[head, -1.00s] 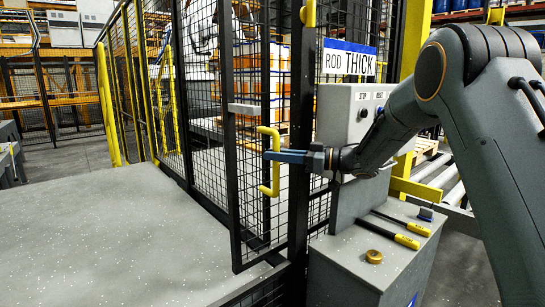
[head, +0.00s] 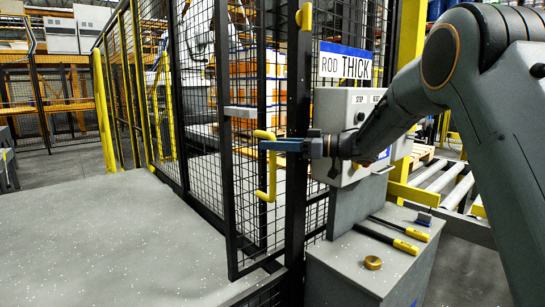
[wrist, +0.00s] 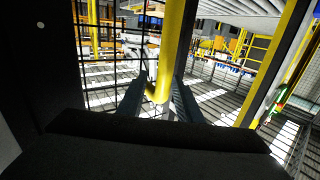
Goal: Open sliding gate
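The sliding gate is a black-framed mesh panel (head: 231,190) beside a dark post, with a grey bracket (head: 241,112) on its left edge. Its yellow handle (head: 271,180) is an upright bar with bent ends. It also shows in the wrist view as a yellow bar (wrist: 175,45). My gripper (head: 268,145) points left at the upper part of the handle. In the wrist view my gripper (wrist: 160,82) has its fingers apart, one on each side of the bar. A gap shows at the left finger; contact at the right finger is unclear.
A control box (head: 340,106) and a sign reading ROD THICK (head: 345,63) stand right of the gate. A grey cabinet (head: 345,265) below carries yellow-handled tools (head: 395,236) and a brass ring (head: 373,262). A grey flat surface (head: 110,235) lies clear at left.

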